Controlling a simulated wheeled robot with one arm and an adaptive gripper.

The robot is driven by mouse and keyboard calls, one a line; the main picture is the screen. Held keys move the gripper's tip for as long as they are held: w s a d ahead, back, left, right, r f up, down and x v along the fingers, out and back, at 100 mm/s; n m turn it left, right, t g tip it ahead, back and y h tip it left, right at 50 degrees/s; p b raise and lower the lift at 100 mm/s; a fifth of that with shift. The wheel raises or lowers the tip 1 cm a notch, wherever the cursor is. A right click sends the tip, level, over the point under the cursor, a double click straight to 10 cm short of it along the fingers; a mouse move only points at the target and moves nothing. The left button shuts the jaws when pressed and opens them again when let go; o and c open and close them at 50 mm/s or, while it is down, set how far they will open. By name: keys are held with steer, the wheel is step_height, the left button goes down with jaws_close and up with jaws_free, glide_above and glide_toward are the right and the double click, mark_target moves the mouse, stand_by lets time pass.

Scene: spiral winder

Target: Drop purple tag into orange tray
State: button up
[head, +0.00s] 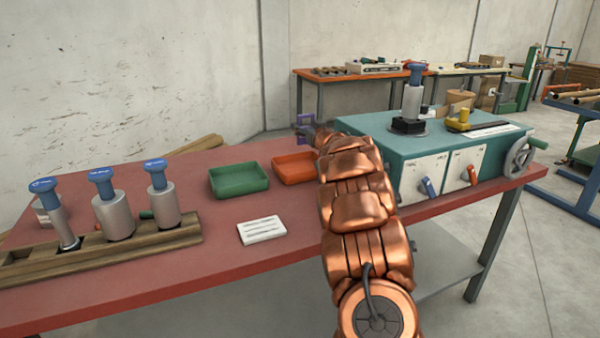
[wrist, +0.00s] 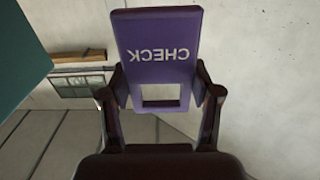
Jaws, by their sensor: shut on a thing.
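The purple tag (wrist: 158,48) fills the upper middle of the wrist view, with the word CHECK upside down and a rectangular hole in its lower part. My gripper (wrist: 160,95) is shut on the tag, one finger at each side of it. In the head view a small bit of the purple tag (head: 303,120) shows beyond the end of my arm, which hides most of the gripper. The orange tray (head: 293,170) lies on the red table, partly hidden behind my arm. The tag is beyond the tray and looks higher than it.
A green tray (head: 238,180) stands left of the orange one, with a white card (head: 262,230) in front. A wooden rack (head: 100,250) with blue-topped cylinders is at left. The teal machine (head: 440,150) stands right of my arm.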

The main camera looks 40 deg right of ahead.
steer(key=shift+f+b, duration=2.55)
steer(key=shift+b, duration=0.3)
steer(key=o, duration=1.2)
steer(key=shift+s+a, duration=0.1)
steer(key=shift+s, duration=0.05)
steer(key=v, duration=1.1)
steer(key=shift+s, duration=0.4)
steer(key=shift+a+r, duration=0.1)
steer(key=shift+r, duration=0.05)
